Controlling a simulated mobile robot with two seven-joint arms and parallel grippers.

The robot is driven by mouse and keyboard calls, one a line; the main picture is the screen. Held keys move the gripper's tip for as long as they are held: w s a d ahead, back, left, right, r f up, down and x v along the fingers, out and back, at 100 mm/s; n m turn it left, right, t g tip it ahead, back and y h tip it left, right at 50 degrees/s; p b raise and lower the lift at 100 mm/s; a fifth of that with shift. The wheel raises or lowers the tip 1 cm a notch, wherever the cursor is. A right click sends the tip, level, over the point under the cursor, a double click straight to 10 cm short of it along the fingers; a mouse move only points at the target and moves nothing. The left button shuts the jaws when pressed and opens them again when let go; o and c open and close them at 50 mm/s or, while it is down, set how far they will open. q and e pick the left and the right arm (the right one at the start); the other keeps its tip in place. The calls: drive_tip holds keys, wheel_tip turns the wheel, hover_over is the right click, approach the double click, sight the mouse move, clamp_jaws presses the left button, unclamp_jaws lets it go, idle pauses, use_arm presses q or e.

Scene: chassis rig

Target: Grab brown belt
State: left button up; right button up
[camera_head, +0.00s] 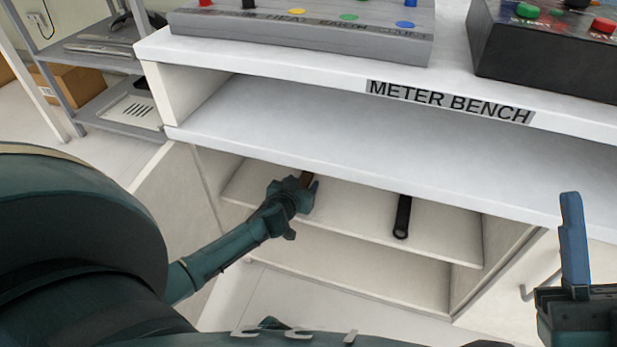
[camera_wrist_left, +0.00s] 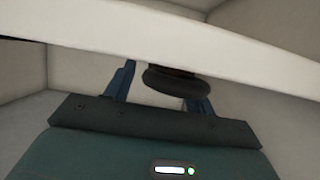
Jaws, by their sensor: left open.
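My left gripper (camera_head: 303,190) reaches into the open shelf under the bench. A small brown piece (camera_head: 306,178), likely the brown belt, shows at its fingertips; the gripper hides most of it. In the left wrist view, my gripper (camera_wrist_left: 160,88) has its fingers apart. A dark rounded thing (camera_wrist_left: 172,82) with a brown patch above it lies between or just beyond them. The pale shelf edge hides the fingertips, so contact cannot be seen. My right gripper (camera_head: 575,250) is at the right edge of the head view, away from the shelf, with one blue finger clearly visible.
A black cylinder (camera_head: 402,217) lies on the same shelf (camera_head: 350,207), right of my left gripper. The bench top (camera_head: 300,55), labelled METER BENCH, and a ledge (camera_head: 330,125) overhang the opening. A lower shelf (camera_head: 350,272) looks empty. A grey rack (camera_head: 105,75) stands at left.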

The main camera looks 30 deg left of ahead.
use_arm(q)
drive_tip(key=shift+w+a+f, duration=0.1)
drive_tip(key=shift+w+f, duration=0.05)
drive_tip(key=shift+w, duration=0.25)
drive_tip(key=shift+c, duration=0.2)
drive_tip(key=c, duration=1.1)
